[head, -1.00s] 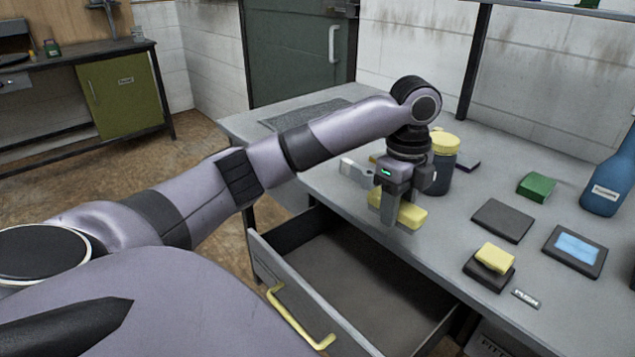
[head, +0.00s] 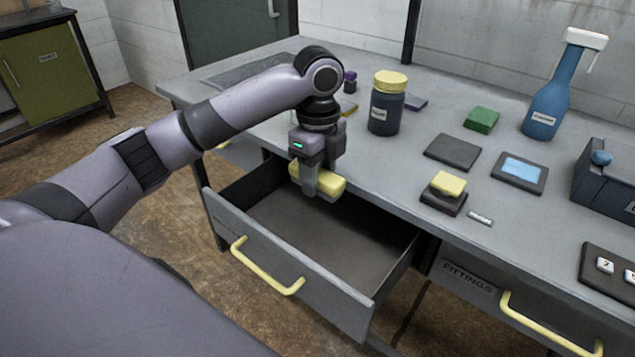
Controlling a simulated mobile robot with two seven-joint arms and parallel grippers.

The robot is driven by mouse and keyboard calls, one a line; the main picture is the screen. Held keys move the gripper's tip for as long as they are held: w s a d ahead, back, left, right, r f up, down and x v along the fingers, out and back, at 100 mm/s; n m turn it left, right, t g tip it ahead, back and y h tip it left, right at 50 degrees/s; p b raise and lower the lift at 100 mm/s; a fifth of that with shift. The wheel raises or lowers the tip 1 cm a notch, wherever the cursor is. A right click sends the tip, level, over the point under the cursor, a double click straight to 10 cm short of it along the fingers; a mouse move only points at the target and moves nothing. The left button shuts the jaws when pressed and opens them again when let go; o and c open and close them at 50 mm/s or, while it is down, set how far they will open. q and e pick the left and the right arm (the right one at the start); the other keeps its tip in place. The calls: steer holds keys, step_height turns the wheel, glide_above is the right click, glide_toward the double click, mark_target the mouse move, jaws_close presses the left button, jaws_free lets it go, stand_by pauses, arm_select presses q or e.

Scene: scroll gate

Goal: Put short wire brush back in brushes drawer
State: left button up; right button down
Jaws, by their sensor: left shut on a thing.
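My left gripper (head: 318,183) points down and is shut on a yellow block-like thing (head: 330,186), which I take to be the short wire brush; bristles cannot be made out. It is held over the back part of an open drawer (head: 335,232), near the table's front edge. The drawer is grey, has a yellow handle (head: 267,268), and its visible floor looks empty. Its front label is too unclear to read. My right gripper is not in view.
On the grey table (head: 405,195) stand a dark jar with a yellow lid (head: 387,103), a blue spray bottle (head: 555,95), a green block (head: 481,119) and a yellow block (head: 448,184) on a dark pad. A shut drawer labelled FITTINGS (head: 505,295) is at right.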

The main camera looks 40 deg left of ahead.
arm_select(q)
glide_toward(318, 244)
step_height(318, 244, down, 5)
steer(key=shift+f+b, duration=0.2)
steer(key=shift+b, duration=0.1)
steer(key=shift+f, duration=0.45)
steer(key=shift+f, duration=0.15)
steer(key=o, duration=1)
steer(key=shift+f, duration=0.1)
